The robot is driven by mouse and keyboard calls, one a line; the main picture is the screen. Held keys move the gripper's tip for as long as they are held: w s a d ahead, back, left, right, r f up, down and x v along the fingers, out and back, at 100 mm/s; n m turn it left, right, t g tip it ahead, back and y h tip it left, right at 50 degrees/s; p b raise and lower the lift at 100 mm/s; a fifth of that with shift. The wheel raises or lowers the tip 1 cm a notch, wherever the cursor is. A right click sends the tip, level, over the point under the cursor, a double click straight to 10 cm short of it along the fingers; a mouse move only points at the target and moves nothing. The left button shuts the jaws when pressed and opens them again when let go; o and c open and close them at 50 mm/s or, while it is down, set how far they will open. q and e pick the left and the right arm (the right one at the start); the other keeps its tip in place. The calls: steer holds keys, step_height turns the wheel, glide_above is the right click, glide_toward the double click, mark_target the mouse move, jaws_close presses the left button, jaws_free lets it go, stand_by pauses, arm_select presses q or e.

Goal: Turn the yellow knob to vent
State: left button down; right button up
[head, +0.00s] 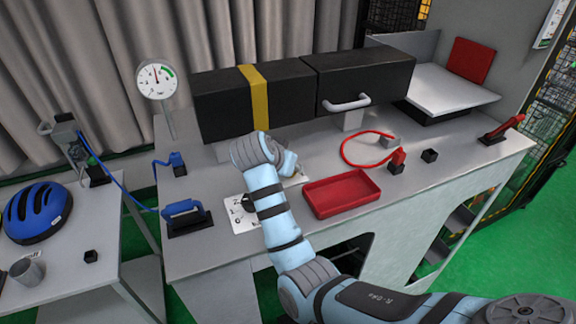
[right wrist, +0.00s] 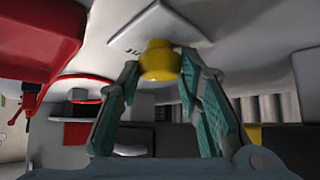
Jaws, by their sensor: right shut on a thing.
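The yellow knob (right wrist: 159,66) shows in the right wrist view, in front of a pale plate (right wrist: 150,25) with dark lettering. My right gripper (right wrist: 160,60) has a finger on each side of the knob and is shut on it. In the head view my right arm reaches over the bench and hides the knob and the fingers. A white label plate (head: 238,214) with black marks shows partly beside the arm there. I cannot read the knob's setting. My left gripper is not in view.
A red tray (head: 341,194) lies right of my arm. Black boxes with a yellow band (head: 256,96) stand behind it. A round gauge (head: 157,80) stands back left. A blue-handled clamp (head: 184,212) sits left, and a blue helmet (head: 36,212) on the side table.

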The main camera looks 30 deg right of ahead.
steer(key=o, duration=1.1)
steer(key=shift+f, duration=0.1)
step_height(320, 180, up, 10)
steer(key=shift+r, duration=0.1)
steer(key=shift+w, duration=0.1)
